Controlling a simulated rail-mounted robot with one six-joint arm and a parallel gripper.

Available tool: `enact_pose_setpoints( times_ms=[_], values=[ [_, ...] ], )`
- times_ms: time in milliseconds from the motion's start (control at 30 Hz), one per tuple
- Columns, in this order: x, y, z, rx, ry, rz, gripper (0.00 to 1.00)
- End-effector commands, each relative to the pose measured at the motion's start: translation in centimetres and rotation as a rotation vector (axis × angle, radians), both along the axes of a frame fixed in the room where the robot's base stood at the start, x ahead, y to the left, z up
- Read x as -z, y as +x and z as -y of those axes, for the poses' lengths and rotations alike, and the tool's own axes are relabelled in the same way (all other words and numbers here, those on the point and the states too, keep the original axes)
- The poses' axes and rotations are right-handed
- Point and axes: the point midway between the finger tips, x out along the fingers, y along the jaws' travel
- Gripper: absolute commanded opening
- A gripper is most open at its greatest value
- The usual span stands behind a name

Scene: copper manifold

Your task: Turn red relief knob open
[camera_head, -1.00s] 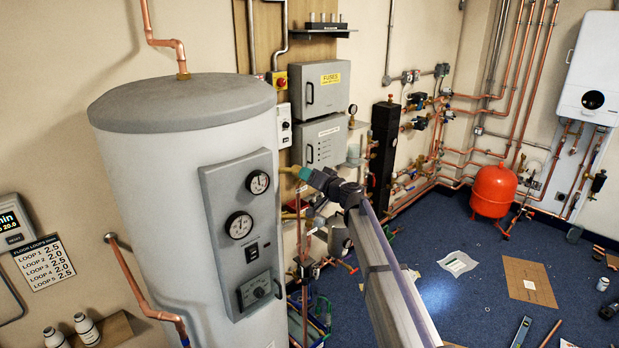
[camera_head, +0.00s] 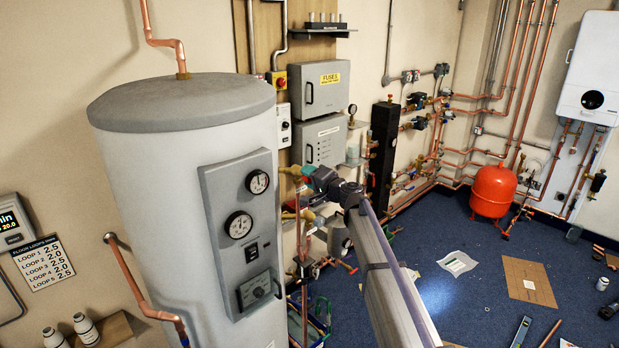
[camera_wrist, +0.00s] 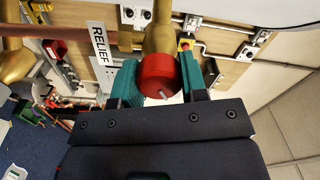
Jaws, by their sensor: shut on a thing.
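The red relief knob (camera_wrist: 158,76) sits at the end of a brass valve body (camera_wrist: 158,32) in the wrist view, with a small pale pin or mark on its face. A white RELIEF label (camera_wrist: 101,45) is left of it. My gripper (camera_wrist: 158,84) has its teal fingers on either side of the knob and is shut on it. In the head view, my gripper (camera_head: 308,178) is at the brass fittings just right of the cylinder's grey panel. The knob is a small patch of red there, mostly hidden by the gripper.
The white hot-water cylinder (camera_head: 140,200) with its grey gauge panel (camera_head: 240,215) stands close left of the gripper. Grey fuse boxes (camera_head: 320,88) are on the wall behind. A black vertical manifold (camera_head: 383,150) and copper pipes are to the right.

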Motion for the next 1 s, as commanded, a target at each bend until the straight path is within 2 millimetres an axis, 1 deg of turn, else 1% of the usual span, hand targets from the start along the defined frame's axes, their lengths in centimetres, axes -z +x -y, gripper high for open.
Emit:
enact_pose_setpoints(
  times_ms=[333, 367, 600, 633, 867, 967, 1000],
  values=[
    [0.0, -0.1, 0.0, -0.001, 0.002, -0.003, 0.16],
    [0.0, -0.1, 0.0, -0.001, 0.002, -0.003, 0.41],
    [0.0, 0.0, 0.0, 0.000, 0.002, -0.002, 0.64],
    [0.0, 0.0, 0.0, 0.000, 0.002, -0.002, 0.65],
    [0.0, -0.1, 0.1, 0.000, 0.002, -0.002, 0.65],
    [0.0, -0.9, 0.9, 0.001, 0.002, -0.002, 0.65],
    [0.0, -1.4, 1.5, 0.001, 0.002, -0.002, 0.65]
  ],
)
